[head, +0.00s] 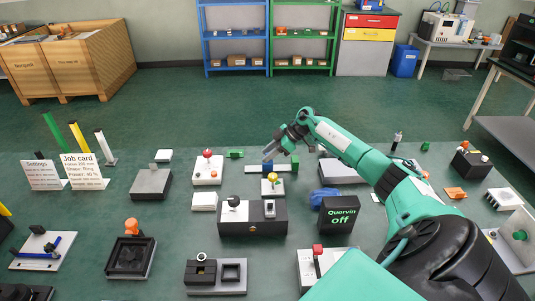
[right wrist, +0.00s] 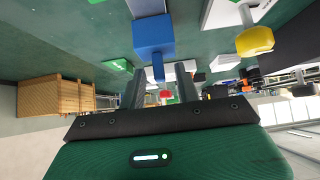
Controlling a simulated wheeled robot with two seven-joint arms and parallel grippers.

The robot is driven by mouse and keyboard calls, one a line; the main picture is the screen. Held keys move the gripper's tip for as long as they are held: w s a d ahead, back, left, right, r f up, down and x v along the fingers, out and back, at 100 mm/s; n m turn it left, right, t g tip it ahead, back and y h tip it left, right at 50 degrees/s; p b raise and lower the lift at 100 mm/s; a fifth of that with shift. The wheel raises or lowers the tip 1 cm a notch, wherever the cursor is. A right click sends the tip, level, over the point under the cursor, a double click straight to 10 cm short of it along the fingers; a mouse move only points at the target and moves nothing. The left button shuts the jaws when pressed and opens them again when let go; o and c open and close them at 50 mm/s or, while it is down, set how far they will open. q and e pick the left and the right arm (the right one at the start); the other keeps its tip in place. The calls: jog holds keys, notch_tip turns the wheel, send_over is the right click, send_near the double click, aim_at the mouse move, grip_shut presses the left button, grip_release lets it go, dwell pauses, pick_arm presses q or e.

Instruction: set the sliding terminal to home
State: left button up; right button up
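A low rail (head: 268,169) with white and blue parts lies beyond the middle of the work surface in the head view. It looks like the sliding terminal, but no label on it is readable. In the right wrist view a blue block (right wrist: 152,37) with a small blue peg (right wrist: 158,72) is just ahead of the fingers. My right gripper (head: 270,149) is above and behind the rail. Its fingers are apart, with the peg showing between them; contact cannot be told. My left gripper is not in view.
Around the rail stand a white box with a red knob (head: 207,168), a dark box with switches (head: 253,217) and a black "Quervin off" sign (head: 339,218). A yellow knob (right wrist: 255,41) is close by in the wrist view. A job card (head: 83,172) stands left.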

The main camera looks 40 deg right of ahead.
jog(key=shift+w+a+f, duration=0.2)
jog(key=shift+a+f, duration=0.05)
jog(key=shift+f, duration=0.1)
jog(key=shift+c, duration=0.4)
